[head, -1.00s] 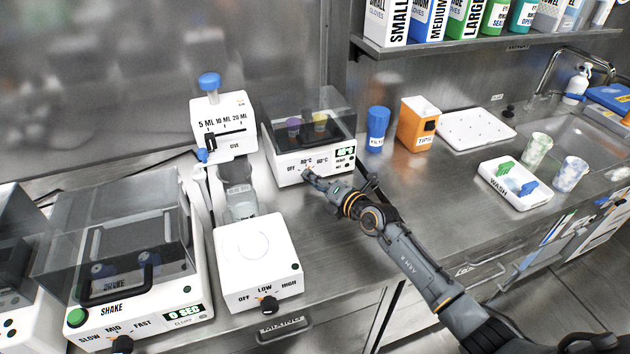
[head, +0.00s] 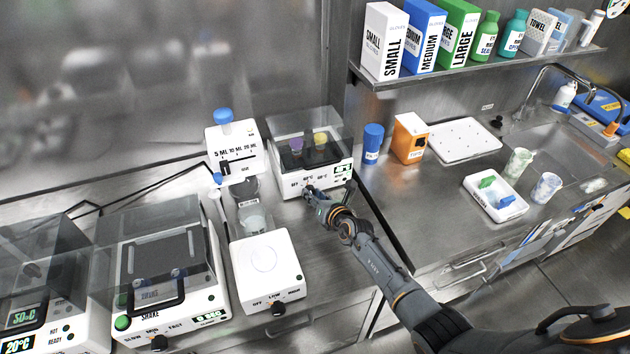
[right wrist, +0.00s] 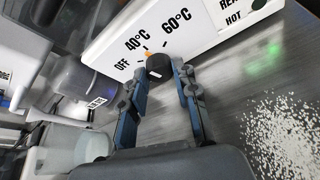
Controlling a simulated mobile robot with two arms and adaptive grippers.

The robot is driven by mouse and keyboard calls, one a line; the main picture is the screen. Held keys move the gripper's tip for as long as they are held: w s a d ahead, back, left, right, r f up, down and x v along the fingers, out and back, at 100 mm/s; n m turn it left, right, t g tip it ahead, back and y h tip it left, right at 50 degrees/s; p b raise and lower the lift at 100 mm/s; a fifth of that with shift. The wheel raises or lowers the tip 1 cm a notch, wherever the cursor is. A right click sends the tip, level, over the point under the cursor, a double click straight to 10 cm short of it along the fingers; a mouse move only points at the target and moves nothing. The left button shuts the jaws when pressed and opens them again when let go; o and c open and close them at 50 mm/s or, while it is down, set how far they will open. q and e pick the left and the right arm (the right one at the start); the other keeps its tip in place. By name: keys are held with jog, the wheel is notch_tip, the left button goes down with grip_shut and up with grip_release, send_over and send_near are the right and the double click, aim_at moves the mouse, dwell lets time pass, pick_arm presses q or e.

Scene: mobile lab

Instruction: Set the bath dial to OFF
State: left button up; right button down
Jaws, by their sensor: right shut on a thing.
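The bath (head: 292,183) is a white box with a clear lid in the head view, with coloured items inside. My right gripper (head: 312,194) is at its front panel and hides the dial there. In the right wrist view the black dial (right wrist: 158,68) sits on the white panel of the bath (right wrist: 108,42), below the marks OFF, 40°C and 60°C. Its orange pointer is at about the 40°C mark. The fingers of my right gripper (right wrist: 160,78) are shut on the dial, one on each side. My left gripper is out of view.
A white dispenser (head: 232,145) stands left of the bath, and a stirrer with its own dial (head: 267,262) stands in front. A shaker (head: 165,270) is further left.

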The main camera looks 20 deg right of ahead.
jog(key=n+h+p, duration=0.1)
jog(key=p, duration=0.1)
jog(key=n+h+p, duration=0.1)
jog(key=n+p, duration=0.1)
jog(key=p, duration=0.1)
jog(key=shift+a+r, duration=0.2)
jog(key=shift+a, duration=0.1)
jog(key=shift+f+n+h+p, duration=0.15)
jog(key=shift+n+h+p, duration=0.3)
jog(key=shift+n+h, duration=0.3)
jog(key=shift+a+f+n+h, duration=0.15)
jog(key=shift+n+h, duration=0.4)
jog(key=shift+n, duration=0.5)
jog(key=c, duration=1)
grip_release()
